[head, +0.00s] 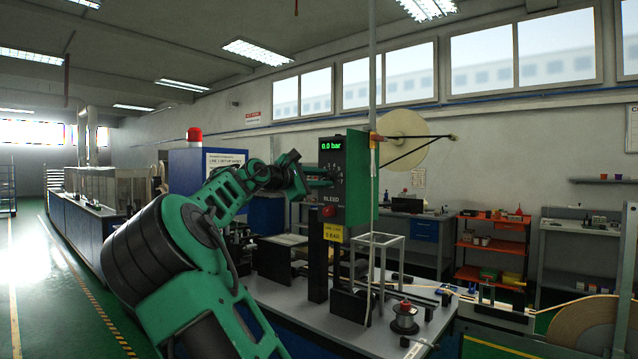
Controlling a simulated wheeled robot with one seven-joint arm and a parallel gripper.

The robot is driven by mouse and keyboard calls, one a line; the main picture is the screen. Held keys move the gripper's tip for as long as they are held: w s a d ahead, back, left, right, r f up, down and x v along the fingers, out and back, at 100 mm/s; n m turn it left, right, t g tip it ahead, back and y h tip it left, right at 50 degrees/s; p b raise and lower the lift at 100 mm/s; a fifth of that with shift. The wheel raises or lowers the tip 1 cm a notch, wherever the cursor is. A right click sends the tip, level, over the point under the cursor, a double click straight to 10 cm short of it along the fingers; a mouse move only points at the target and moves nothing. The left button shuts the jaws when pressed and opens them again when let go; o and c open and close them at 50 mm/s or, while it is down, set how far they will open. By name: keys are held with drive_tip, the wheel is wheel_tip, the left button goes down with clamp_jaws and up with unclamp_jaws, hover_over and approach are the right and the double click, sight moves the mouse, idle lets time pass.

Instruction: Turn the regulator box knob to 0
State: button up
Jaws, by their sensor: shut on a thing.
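The regulator box (358,192) is a dark green box on a post above the grey bench. Its small green display (331,145) reads 0.0 bar. A number scale shows beside the knob area, and a red button (329,211) sits below the word BLEED. My green and black arm reaches in from the lower left. My gripper (318,178) is at the box's front face, below the display, shut on the knob. The gripper covers the knob, so I cannot see where its pointer stands.
A yellow label (333,233) hangs under the box. The grey bench (275,292) carries a clear frame (378,255), dark blocks and a small spool (404,318). A large tape reel (403,137) stands behind the box. Orange shelves (492,250) are at the right.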

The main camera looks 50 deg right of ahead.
drive_tip(key=shift+w+a+f+n, duration=0.1)
drive_tip(key=shift+w+f+n, duration=0.05)
drive_tip(key=shift+n, duration=0.4)
drive_tip(key=shift+w+a+f+n, duration=0.1)
drive_tip(key=shift+n, duration=0.45)
drive_tip(key=o, duration=1.1)
drive_tip(key=shift+c, duration=0.2)
drive_tip(key=shift+s+d+r, duration=0.1)
drive_tip(key=a, duration=1)
drive_tip(key=shift+a, duration=0.4)
